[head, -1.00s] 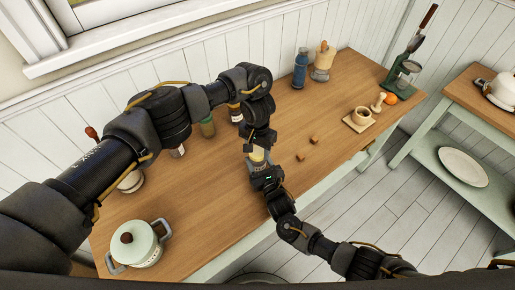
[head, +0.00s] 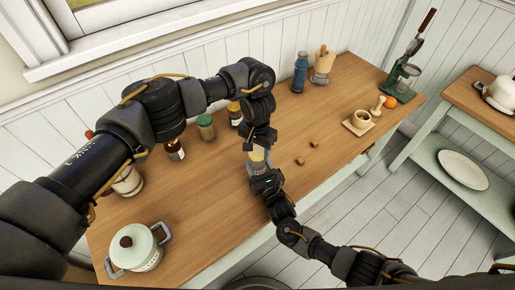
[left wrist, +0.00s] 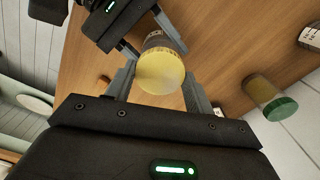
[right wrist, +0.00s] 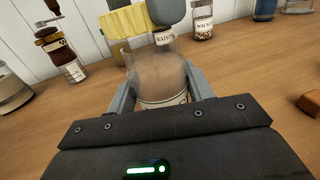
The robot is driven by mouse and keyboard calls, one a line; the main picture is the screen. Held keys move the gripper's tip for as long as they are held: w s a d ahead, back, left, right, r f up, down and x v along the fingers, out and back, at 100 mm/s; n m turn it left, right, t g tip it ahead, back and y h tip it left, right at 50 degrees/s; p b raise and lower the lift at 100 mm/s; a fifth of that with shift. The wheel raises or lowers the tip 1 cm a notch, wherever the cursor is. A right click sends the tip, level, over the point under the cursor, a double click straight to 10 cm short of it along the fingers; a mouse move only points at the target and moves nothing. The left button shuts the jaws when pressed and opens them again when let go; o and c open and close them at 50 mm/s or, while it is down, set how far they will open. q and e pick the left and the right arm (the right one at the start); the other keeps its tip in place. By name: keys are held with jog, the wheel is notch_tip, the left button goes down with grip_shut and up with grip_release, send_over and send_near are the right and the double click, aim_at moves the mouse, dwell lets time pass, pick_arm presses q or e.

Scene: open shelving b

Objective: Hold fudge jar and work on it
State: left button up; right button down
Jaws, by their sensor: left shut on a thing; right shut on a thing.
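The fudge jar (right wrist: 165,85) is clear glass with brown contents and a pale label. My right gripper (right wrist: 162,98) is shut on its body, above the worktop's front part. The jar's yellow lid (left wrist: 160,72) is between the fingers of my left gripper (left wrist: 158,85), which is shut on it from above. In the right wrist view the lid (right wrist: 128,20) shows above the jar's rim and to the left; it looks lifted, but I cannot tell whether it still touches. In the head view both grippers partly hide the jar (head: 257,157).
The wooden worktop (head: 215,190) holds a lidded pot (head: 140,250) at front left and several jars behind, including a green-lidded one (head: 206,127).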

aim_at(257, 151)
jog(key=shift+f, duration=0.15)
pick_arm(q)
jog(key=shift+r, duration=2)
pick_arm(e)
jog(key=c, duration=0.5)
grip_release()
pick_arm(q)
jog(key=shift+f+b, duration=0.8)
jog(key=shift+f, duration=0.05)
pick_arm(e)
jog(key=v, duration=1.2)
jog(key=shift+d, duration=0.1)
